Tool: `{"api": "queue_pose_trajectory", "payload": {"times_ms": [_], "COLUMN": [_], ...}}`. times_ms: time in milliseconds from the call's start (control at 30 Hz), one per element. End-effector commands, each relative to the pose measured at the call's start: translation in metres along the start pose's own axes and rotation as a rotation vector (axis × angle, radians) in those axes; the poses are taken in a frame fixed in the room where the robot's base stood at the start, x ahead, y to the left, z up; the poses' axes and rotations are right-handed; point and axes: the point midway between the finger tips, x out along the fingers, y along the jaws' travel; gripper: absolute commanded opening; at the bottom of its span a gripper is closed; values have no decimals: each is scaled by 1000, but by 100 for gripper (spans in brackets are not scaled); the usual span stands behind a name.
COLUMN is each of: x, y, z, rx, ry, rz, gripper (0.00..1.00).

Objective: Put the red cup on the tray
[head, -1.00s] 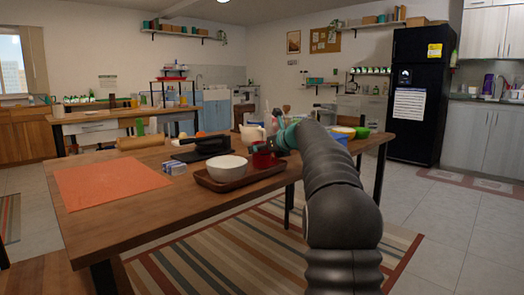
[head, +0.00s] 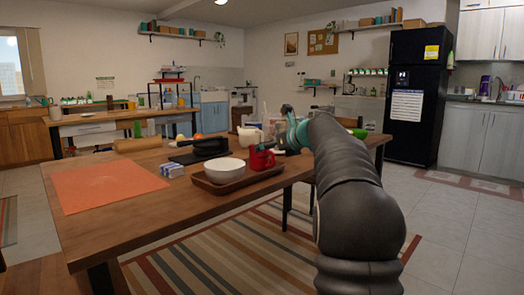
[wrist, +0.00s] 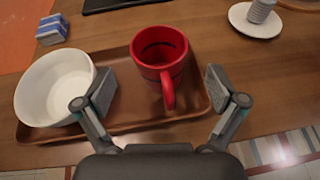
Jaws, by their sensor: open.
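The red cup (head: 262,158) stands upright on the right part of the brown tray (head: 238,182), beside a white bowl (head: 224,168). In the wrist view the red cup (wrist: 152,72) shows its open top, and its handle points toward my gripper (wrist: 160,88). The tray (wrist: 130,112) is under both the cup and the white bowl (wrist: 56,88). My gripper is open, with a finger to either side of the cup's handle and clear gaps between. In the head view my gripper (head: 284,152) is just right of the cup, partly hidden by my arm.
A blue-and-white box (wrist: 52,30) lies left of the tray. A white saucer (wrist: 255,20) with a grey ribbed item is at the upper right. A black pan (head: 208,146) and orange mat (head: 105,187) are on the table. The table's near edge is close to the tray.

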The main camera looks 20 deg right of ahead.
Motion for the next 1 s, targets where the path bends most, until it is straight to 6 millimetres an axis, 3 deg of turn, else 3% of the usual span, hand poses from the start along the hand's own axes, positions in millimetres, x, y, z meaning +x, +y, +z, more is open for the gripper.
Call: {"api": "queue_pose_trajectory", "payload": {"times_ms": [100,300,733,867,1000], "x": [-25,-52,-63,-66,-76], "y": [0,0,2,29,93], "z": [1,0,0,-6,-31], "rx": [0,1,-8,-120,-428], "ry": [-1,0,3,39,132], "rz": [-2,0,2,17,69], "gripper": [95,95,95,95,95]}}
